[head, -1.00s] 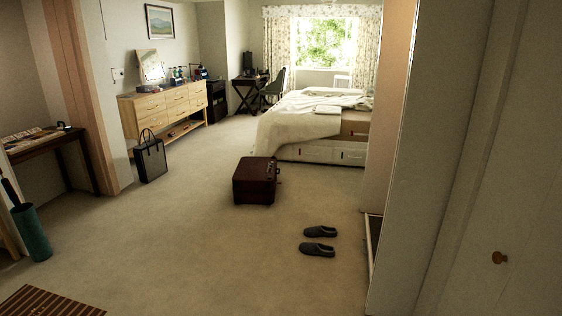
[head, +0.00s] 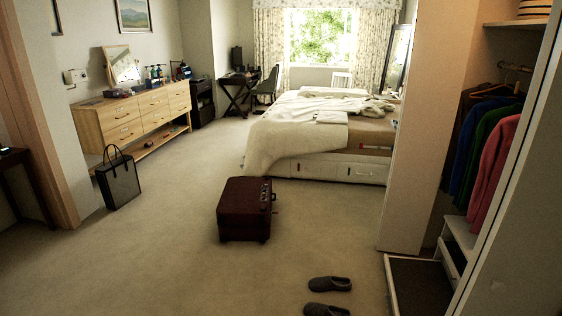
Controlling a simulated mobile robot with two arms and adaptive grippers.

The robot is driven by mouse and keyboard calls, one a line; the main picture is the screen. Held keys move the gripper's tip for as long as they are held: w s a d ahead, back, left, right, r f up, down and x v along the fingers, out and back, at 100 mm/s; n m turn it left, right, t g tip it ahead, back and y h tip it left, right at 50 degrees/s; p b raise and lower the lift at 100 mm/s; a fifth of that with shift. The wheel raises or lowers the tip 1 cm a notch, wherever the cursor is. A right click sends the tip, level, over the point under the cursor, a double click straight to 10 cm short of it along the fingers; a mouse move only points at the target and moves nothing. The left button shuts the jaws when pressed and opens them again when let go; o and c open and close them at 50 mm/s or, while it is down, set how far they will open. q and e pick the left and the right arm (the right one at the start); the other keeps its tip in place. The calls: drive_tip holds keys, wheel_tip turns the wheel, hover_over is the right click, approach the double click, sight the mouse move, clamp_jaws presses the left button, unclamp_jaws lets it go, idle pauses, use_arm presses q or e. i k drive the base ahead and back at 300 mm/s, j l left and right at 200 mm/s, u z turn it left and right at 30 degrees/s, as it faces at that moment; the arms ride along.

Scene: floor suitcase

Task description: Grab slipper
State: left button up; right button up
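Two dark grey slippers lie on the carpet at the bottom of the head view, right of centre. The farther slipper (head: 330,284) lies whole in view, its toe to the left. The nearer slipper (head: 326,310) is just in front of it and is partly cut off by the bottom edge. The two lie side by side, close together. Neither of my grippers is in view.
A dark red suitcase (head: 244,209) stands on the floor left of the slippers. An open wardrobe with hanging clothes (head: 480,150) and a low dark tray (head: 430,285) are at right. A black bag (head: 119,184) stands at left. Carpet between is clear.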

sight(321, 283)
drive_tip(key=i+z, duration=0.15)
drive_tip(key=i, duration=0.45)
drive_tip(key=i+j+z, duration=0.15)
drive_tip(key=i, duration=0.4)
drive_tip(key=i+j+z, duration=0.15)
drive_tip(key=i, duration=0.4)
drive_tip(key=j, duration=0.1)
